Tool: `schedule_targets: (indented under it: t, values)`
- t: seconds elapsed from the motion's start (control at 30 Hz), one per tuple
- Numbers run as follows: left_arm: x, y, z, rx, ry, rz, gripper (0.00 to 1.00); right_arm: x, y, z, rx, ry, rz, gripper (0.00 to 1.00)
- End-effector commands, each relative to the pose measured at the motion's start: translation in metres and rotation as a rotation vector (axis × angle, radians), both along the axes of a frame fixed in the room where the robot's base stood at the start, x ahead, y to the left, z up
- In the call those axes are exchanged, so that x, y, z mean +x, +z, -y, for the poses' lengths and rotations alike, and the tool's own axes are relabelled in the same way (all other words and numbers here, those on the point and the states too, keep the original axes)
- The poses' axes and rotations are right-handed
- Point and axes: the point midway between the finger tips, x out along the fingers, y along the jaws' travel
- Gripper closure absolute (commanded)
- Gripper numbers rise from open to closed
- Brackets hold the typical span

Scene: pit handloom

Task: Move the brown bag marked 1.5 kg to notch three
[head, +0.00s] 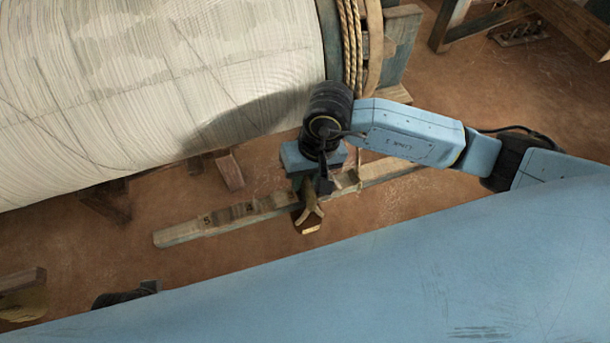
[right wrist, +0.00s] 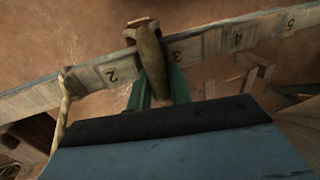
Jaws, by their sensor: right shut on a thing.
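My right gripper (head: 316,184) is shut on a brown bag (head: 308,213) at the notched wooden beam (head: 180,233). In the right wrist view the bag (right wrist: 150,58) is between the green fingers (right wrist: 158,88), lying across the beam (right wrist: 210,42) beside the number 3, on the side toward 2. Whether the bag rests on the beam or is just above it, I cannot tell. No weight mark on it is legible. Numbers 2, 3, 4 and 5 show along the beam. My left gripper does not show.
A cord (right wrist: 64,108) hangs at the beam beyond the 2. A large cloth-wound roller (head: 170,90) fills the upper left, with rope (head: 351,45) around its end. Wooden blocks (head: 228,170) stand under it. Bare earth floor (head: 440,215) lies right of the beam.

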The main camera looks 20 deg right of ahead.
Motion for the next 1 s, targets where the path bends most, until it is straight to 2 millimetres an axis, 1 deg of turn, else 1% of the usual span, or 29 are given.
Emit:
schedule_targets:
  t: [0.03, 0.3, 1.0]
  values:
    - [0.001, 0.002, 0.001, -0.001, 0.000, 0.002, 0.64, 0.002, 0.003, -0.001, 0.005, 0.001, 0.006, 1.00]
    - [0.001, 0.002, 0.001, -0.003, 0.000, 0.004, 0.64, 0.002, 0.003, -0.001, 0.005, 0.001, 0.006, 1.00]
    - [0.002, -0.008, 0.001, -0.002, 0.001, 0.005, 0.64, 0.002, -0.002, -0.001, 0.005, 0.001, 0.006, 1.00]
